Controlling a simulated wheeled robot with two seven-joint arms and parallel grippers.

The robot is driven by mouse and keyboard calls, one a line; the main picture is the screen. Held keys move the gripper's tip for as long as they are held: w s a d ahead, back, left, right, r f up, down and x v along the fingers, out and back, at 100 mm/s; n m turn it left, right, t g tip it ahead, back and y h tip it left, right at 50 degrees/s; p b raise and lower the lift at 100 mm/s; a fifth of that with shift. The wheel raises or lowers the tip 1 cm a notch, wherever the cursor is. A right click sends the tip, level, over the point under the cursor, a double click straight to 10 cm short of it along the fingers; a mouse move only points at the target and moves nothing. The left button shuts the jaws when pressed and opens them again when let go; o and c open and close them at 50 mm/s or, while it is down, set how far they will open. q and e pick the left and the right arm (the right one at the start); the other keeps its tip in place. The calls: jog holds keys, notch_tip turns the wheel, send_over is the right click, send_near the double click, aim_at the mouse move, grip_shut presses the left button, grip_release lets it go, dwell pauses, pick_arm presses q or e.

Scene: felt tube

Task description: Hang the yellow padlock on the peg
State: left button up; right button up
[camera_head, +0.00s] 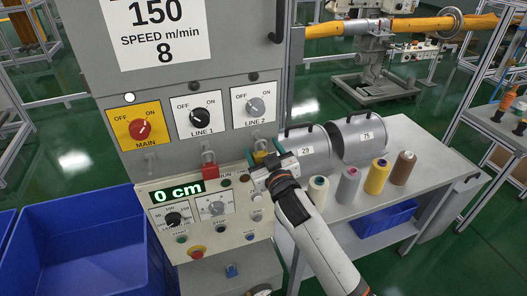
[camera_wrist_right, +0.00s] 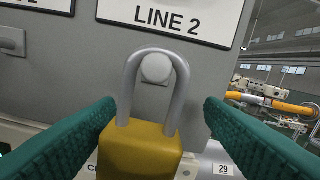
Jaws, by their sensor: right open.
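The yellow padlock (camera_wrist_right: 140,152) is upright in the right wrist view, with its grey shackle arched around the pale round head of the peg (camera_wrist_right: 156,68). The peg head lies inside the loop, just under its top. My right gripper (camera_wrist_right: 159,112) is open, with one green finger on each side of the padlock and gaps between. In the head view my right gripper (camera_head: 264,158) is at the panel below the LINE 2 switch, and only a bit of the padlock (camera_head: 260,144) shows there. My left gripper is not in view.
A red padlock (camera_head: 209,166) hangs left of my right gripper. The control desk (camera_head: 155,195) with knobs and buttons juts out below. A table (camera_head: 440,160) at the right holds grey cylinders (camera_head: 358,138) and several thread spools (camera_head: 377,177). A blue bin (camera_head: 75,240) stands at the lower left.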

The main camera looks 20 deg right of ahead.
jog(key=shift+s, duration=0.1)
jog(key=shift+s+f, duration=0.15)
jog(key=shift+s, duration=0.15)
jog(key=s+b, duration=0.3)
jog(key=s, duration=0.8)
notch_tip(320, 180, down, 22)
jog(key=w+g, duration=0.1)
jog(key=g, duration=0.4)
jog(key=s+d+f+g, duration=0.1)
jog(key=s+f+g, duration=0.1)
jog(key=s+f, duration=0.5)
jog(key=s+d+f+g, duration=0.1)
jog(key=s+f+g, duration=0.1)
jog(key=f, duration=0.9)
jog(key=s+f+g, duration=0.2)
jog(key=s+f, duration=0.3)
jog(key=f, duration=0.4)
jog(key=s+d+f+g, duration=0.1)
jog(key=s+f+g, duration=0.1)
jog(key=s+f, duration=0.3)
jog(key=s+d+f+g+b, duration=0.1)
jog(key=s+f, duration=0.4)
jog(key=s, duration=0.9)
jog(key=s+d+f+g, duration=0.1)
jog(key=s+f+g, duration=0.2)
jog(key=s, duration=0.6)
notch_tip(320, 180, down, 2)
jog(key=shift+s+d+f+h, duration=0.25)
jog(key=shift+d+h, duration=0.05)
